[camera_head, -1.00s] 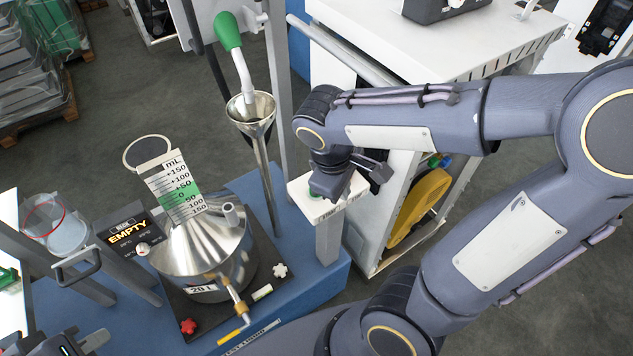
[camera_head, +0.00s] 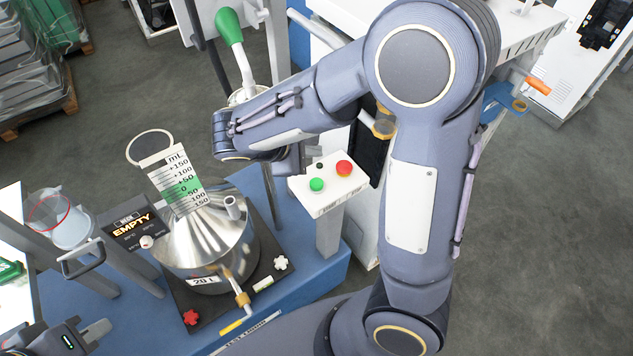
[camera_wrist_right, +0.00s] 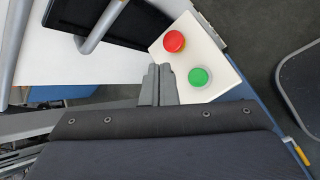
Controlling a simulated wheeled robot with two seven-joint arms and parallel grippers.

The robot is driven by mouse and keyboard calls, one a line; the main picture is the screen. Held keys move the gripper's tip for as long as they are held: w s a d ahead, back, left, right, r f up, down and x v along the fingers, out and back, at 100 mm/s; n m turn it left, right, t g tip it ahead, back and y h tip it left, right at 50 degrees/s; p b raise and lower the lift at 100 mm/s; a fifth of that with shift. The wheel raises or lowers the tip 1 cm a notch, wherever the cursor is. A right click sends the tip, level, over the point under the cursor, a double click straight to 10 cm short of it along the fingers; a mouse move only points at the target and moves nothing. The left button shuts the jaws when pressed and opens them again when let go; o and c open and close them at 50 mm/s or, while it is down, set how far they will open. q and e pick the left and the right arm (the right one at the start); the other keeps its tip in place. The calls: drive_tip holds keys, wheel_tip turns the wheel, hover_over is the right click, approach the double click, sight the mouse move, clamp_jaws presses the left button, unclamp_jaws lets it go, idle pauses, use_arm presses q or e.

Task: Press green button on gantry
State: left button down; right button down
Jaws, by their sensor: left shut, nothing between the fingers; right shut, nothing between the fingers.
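The green button (camera_head: 316,184) sits on the white top of a control box (camera_head: 328,203) on a grey post, and is uncovered. It also shows in the right wrist view (camera_wrist_right: 198,76). A red button (camera_head: 344,168) is beside it. My right gripper (camera_wrist_right: 159,84) is shut and empty; in the right wrist view its fingertips are left of the green button, apart from it in the picture. In the head view my right forearm largely hides this gripper. My left gripper (camera_head: 98,332) is at the lower left corner, shut and empty, far from the buttons.
A steel vessel (camera_head: 203,245) with a millilitre scale (camera_head: 178,183) stands left of the control box. A display (camera_head: 130,229) reads EMPTY. A green-handled part (camera_head: 229,27) rises behind. The blue base (camera_head: 300,290) carries the vessel and post. A white cabinet lies behind the box.

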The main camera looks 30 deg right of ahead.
sight(312, 185)
wheel_tip(312, 185, down, 8)
drive_tip(key=b, duration=0.6)
drive_tip(key=shift+f, duration=0.1)
drive_tip(key=shift+f, duration=0.1)
idle(1.6)
drive_tip(key=shift+f+b, duration=0.3)
drive_tip(key=shift+b, duration=0.15)
drive_tip(key=shift+f+b, duration=0.4)
drive_tip(key=shift+f, duration=0.05)
idle(0.4)
idle(0.3)
drive_tip(key=shift+r+p, duration=0.75)
drive_tip(key=shift+r, duration=0.15)
wheel_tip(312, 185, up, 5)
drive_tip(key=p, duration=0.4)
